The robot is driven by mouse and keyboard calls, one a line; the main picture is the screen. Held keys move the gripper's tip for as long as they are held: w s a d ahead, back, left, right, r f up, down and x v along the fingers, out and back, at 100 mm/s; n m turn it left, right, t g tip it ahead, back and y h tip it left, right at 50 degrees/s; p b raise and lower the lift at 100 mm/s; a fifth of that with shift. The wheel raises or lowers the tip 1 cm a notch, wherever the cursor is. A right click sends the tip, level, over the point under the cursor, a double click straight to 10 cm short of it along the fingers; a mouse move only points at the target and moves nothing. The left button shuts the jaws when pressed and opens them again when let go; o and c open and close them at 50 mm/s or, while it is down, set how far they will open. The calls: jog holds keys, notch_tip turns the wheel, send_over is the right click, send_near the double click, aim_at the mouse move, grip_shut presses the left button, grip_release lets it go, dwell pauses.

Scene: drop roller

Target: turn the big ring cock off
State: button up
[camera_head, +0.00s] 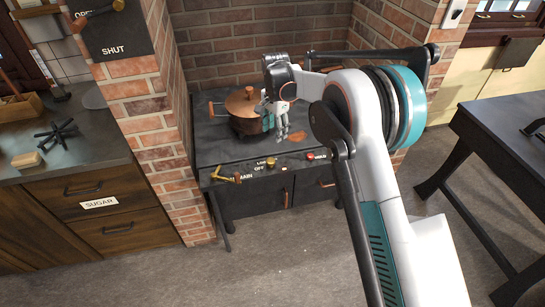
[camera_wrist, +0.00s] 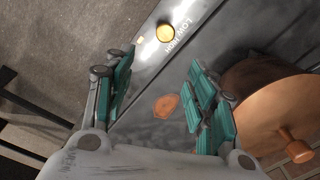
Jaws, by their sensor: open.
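The stove front (camera_head: 240,172) carries a round brass knob (camera_head: 271,162) beside lettering that includes LOW and OFF. A brass lever (camera_head: 224,174) sits by MAIN lettering at the left end, and a small red part (camera_head: 310,156) is to the right. I cannot tell for certain which is the big ring cock. In the wrist view a brass knob (camera_wrist: 165,33) lies beyond the fingers, next to LOW and HIGH lettering. My gripper (camera_head: 277,132) is open and empty above the stove top, behind the front controls and apart from them. It also shows in the wrist view (camera_wrist: 160,78).
A copper pot (camera_head: 240,103) with a lid stands on the stove close to my gripper's left; it shows at the right of the wrist view (camera_wrist: 265,110). A copper-coloured patch (camera_head: 302,132) lies on the stove top. Brick walls (camera_head: 225,45) enclose the stove. Floor in front is clear.

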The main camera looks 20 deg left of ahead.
aim_at(271, 160)
jog(key=f+b, duration=0.1)
jog(key=f, duration=0.4)
jog(key=a+f+b, duration=0.1)
jog(key=f, duration=0.4)
jog(key=f+b, duration=0.2)
jog(key=f, duration=0.3)
jog(key=shift+s+a+f, duration=0.15)
jog(key=shift+a+f, duration=0.1)
jog(key=shift+f, duration=0.1)
jog(key=c, duration=1.1)
